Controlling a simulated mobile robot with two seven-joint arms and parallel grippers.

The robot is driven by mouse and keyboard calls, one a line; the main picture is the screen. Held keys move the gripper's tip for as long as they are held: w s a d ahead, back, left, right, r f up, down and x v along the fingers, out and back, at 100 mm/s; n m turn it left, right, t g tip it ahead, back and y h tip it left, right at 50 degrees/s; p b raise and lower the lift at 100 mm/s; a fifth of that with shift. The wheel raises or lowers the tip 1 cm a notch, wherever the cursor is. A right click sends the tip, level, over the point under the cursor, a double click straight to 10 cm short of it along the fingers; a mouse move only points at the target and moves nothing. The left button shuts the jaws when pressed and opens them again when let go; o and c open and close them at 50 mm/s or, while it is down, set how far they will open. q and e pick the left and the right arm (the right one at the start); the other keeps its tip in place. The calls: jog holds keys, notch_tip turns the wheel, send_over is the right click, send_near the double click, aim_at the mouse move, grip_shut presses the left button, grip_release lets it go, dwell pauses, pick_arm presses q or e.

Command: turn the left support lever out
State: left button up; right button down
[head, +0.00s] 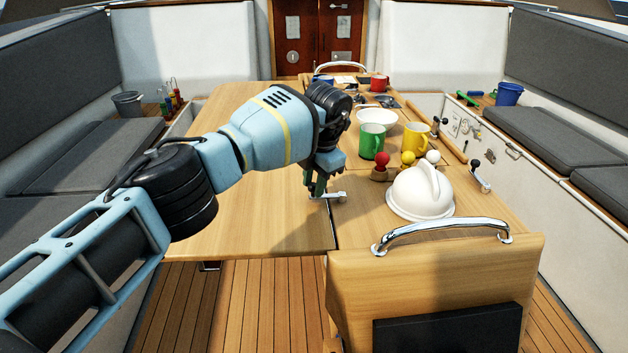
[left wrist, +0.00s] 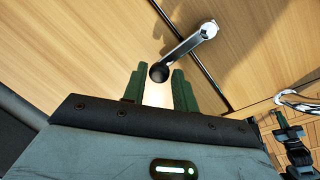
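The left support lever is a short metal arm (head: 337,196) on the wooden table top, beside the seam between the left leaf and the middle section. In the left wrist view the lever (left wrist: 186,45) runs from its round pivot down to a black ball knob (left wrist: 158,73). My left gripper (head: 317,190) reaches down over the table at the lever. Its two green fingers (left wrist: 158,76) are apart. The knob appears between the fingertips, with a gap on each side; contact cannot be told. In the head view the fingers partly hide the knob end.
A second lever (head: 481,178) with a black knob sits at the table's right side. A white domed compass (head: 422,192), green mug (head: 372,140), yellow mug (head: 414,142) and white bowl (head: 376,118) stand right of my gripper. A chrome rail (head: 440,228) crosses the near end. The left leaf (head: 240,215) is clear.

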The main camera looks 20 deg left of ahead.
pick_arm(q)
jog(key=shift+o, duration=1.3)
pick_arm(e)
jog(key=shift+s, duration=0.1)
pick_arm(q)
jog(key=shift+r, duration=0.15)
pick_arm(e)
jog(key=shift+f, duration=0.1)
pick_arm(q)
notch_tip(320, 180, up, 7)
jog(key=d, duration=0.1)
jog(key=shift+s+d+r, duration=0.15)
jog(key=shift+s+r, duration=0.05)
jog(key=shift+s, duration=0.25)
pick_arm(e)
jog(key=shift+s+f, duration=0.15)
jog(key=shift+s, duration=0.15)
pick_arm(q)
jog(key=shift+f, duration=0.1)
